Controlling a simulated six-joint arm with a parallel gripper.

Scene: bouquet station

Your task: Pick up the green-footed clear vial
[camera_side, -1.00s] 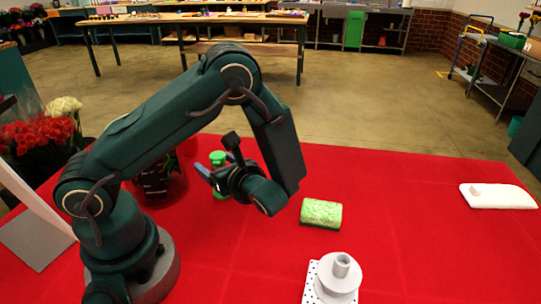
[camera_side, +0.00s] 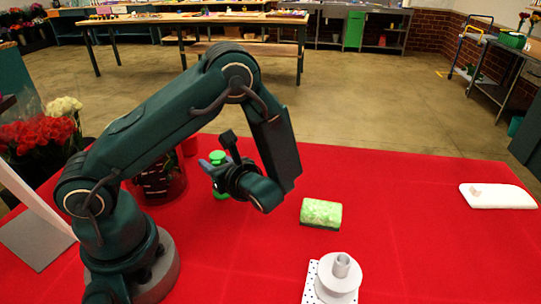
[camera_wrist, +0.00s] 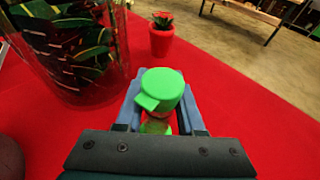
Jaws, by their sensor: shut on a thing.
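The clear vial has a green cap, which shows in the wrist view (camera_wrist: 163,90) between the jaws, with a little of its clear body below the cap. In the side view the vial's green cap (camera_side: 217,157) shows behind my gripper, with a bit of green low down near the cloth. My gripper (camera_side: 212,172) is shut on the vial; its blue fingers stand on both sides of it in the wrist view (camera_wrist: 163,115). The vial looks upright. Most of its body and its foot are hidden by the gripper.
A glass vase (camera_wrist: 75,50) with dark leaves stands close on the left in the wrist view. A small red pot with a red flower (camera_wrist: 162,35) stands beyond. A green sponge (camera_side: 321,213), a white spool-like part (camera_side: 338,277) and a white board (camera_side: 497,196) lie on the red cloth.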

